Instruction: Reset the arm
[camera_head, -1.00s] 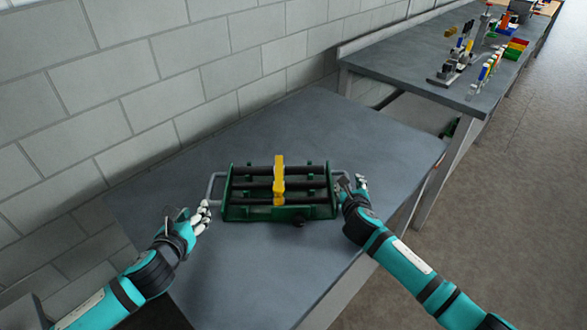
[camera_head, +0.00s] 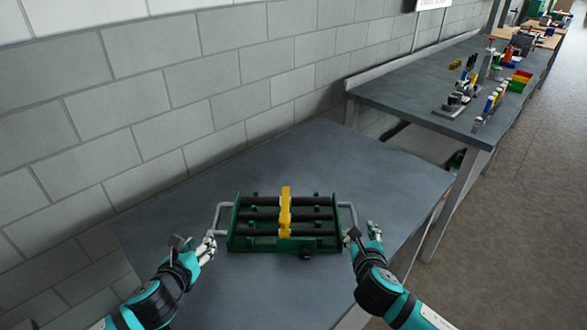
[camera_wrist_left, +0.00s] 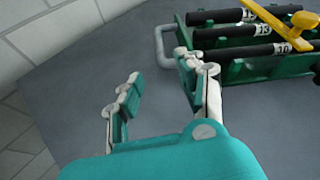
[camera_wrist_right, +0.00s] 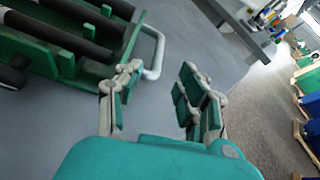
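A green rack (camera_head: 262,244) holding dark rods stands on the grey table, with a grey metal handle at each end. A yellow bar (camera_head: 285,212) lies across the rods near the middle. My left gripper (camera_head: 195,243) is open and empty just in front of the left handle (camera_head: 218,219); the left wrist view shows its fingers apart (camera_wrist_left: 158,76), the right one close to the rack. My right gripper (camera_head: 364,233) is open and empty beside the right handle (camera_head: 355,218); its spread fingers show in the right wrist view (camera_wrist_right: 160,75). Whether any finger touches the rack is unclear.
The grey table (camera_head: 300,155) is otherwise clear behind and in front of the rack. A block wall (camera_head: 150,90) runs along its back left side. A second table (camera_head: 400,95) at the upper right holds tools and coloured bins (camera_head: 518,80). Open floor lies to the right.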

